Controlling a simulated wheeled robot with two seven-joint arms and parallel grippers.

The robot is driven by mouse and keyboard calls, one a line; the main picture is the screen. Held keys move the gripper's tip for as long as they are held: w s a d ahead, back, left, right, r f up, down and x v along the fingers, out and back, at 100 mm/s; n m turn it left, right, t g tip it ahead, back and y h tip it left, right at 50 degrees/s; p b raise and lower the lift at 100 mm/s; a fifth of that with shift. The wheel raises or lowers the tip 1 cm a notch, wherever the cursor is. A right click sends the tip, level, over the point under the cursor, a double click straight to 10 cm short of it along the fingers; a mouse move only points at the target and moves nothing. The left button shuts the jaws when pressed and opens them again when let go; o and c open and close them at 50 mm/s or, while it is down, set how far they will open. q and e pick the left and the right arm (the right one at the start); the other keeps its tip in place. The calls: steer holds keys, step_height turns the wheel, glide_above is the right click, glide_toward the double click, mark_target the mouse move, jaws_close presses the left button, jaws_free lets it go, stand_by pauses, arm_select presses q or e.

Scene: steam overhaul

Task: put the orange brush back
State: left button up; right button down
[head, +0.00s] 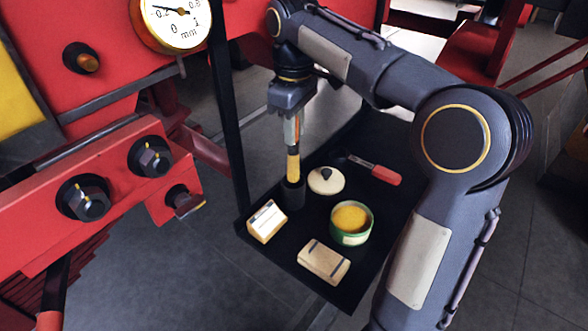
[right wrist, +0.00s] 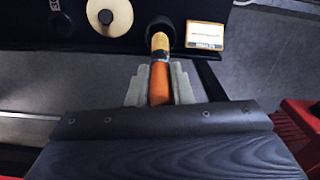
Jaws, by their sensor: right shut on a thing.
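My right gripper (head: 291,135) points down over the black tray and is shut on the orange brush (head: 293,166), which hangs upright. The brush has an orange upper part and a yellow lower part. Its lower end meets the mouth of a small black cup (head: 293,196); how deep it reaches inside is hidden. In the right wrist view the brush (right wrist: 160,82) sits between the two pale fingers, lined up with the dark cup (right wrist: 160,28). My left gripper is not in view.
The black tray (head: 253,243) also holds a round cream lid (head: 326,182), a green tin (head: 351,224) with yellow contents, a wooden block (head: 324,262), a cream card block (head: 267,222) and a red-handled tool (head: 385,175). Red machinery with large bolts (head: 87,197) stands left.

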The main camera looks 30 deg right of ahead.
mark_target(294, 161)
step_height(294, 161, down, 3)
steer(key=shift+s+f, duration=0.1)
steer(key=shift+s, duration=0.05)
steer(key=shift+f+b, duration=0.4)
steer(key=shift+f, duration=1.8)
steer(key=c, duration=1.3)
jaws_free()
